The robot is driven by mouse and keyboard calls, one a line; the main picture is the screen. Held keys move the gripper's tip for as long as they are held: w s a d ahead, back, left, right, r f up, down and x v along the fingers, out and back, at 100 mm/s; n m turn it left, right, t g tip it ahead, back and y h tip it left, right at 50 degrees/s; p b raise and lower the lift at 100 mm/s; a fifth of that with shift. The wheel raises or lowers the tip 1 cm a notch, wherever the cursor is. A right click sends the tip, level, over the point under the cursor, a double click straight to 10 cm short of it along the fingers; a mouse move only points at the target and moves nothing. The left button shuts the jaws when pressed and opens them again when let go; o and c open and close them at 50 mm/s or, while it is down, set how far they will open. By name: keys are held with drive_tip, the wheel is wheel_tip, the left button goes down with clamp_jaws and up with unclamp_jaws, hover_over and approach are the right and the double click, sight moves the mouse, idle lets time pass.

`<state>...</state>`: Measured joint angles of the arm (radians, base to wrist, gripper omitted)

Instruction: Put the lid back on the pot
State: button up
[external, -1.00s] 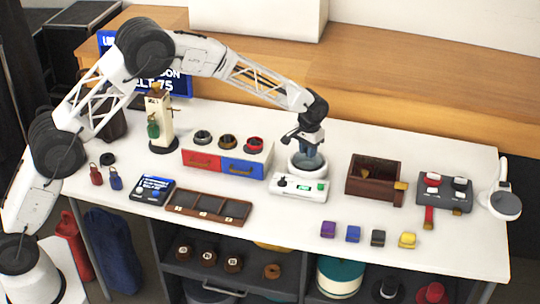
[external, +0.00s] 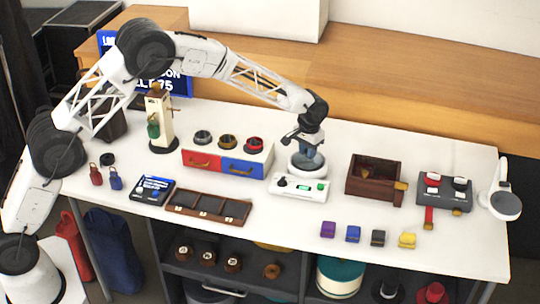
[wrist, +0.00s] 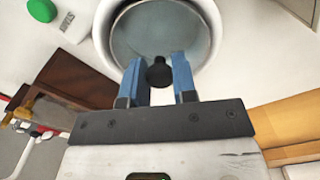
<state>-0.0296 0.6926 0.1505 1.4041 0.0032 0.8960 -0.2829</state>
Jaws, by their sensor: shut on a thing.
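The white round pot (external: 307,171) stands on the table right of the drawer box. In the wrist view its thick white rim (wrist: 104,30) surrounds a grey-blue disc, the lid (wrist: 165,38), with a black knob (wrist: 159,73). My gripper (wrist: 158,78) has its blue fingers on either side of the knob and is shut on it. In the external view my gripper (external: 308,150) points down right over the pot, and its fingers partly hide the lid. The lid lies within the rim's outline; I cannot tell whether it rests on the pot.
The red and blue drawer box (external: 227,163) is to the left. A brown wooden box (external: 374,180) is to the right. Small coloured blocks (external: 353,234) lie near the front edge.

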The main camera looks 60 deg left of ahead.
idle(0.8)
drive_tip(key=o, duration=1.5)
drive_tip(key=shift+c, duration=0.2)
drive_tip(key=shift+r, duration=0.15)
drive_tip(key=shift+r, duration=3.35)
drive_tip(key=shift+c, duration=0.4)
clamp_jaws()
